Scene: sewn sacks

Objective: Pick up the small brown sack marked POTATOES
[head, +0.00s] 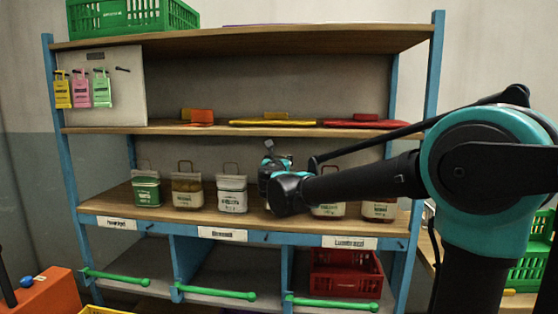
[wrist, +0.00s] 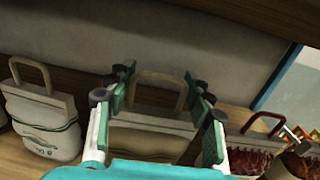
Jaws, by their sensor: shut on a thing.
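My gripper (wrist: 158,98) is shut on a tan-brown sack (wrist: 150,138) with a loop handle, between its green finger pads in the wrist view. Any marking on this sack is hidden, so I cannot read POTATOES on it. In the head view my gripper (head: 273,168) is at the middle shelf, right of a white sack (head: 232,193), and its own wrist hides the held sack. Another sack with a brown upper part (head: 187,187) stands further left; its print is too small to read.
In the wrist view a white sack with green print (wrist: 42,118) stands left and a dark red sack (wrist: 258,145) close right. A green sack (head: 146,191) and two pale-labelled sacks (head: 328,210) (head: 380,209) share the shelf (head: 250,222). The upper shelf (head: 215,127) is above.

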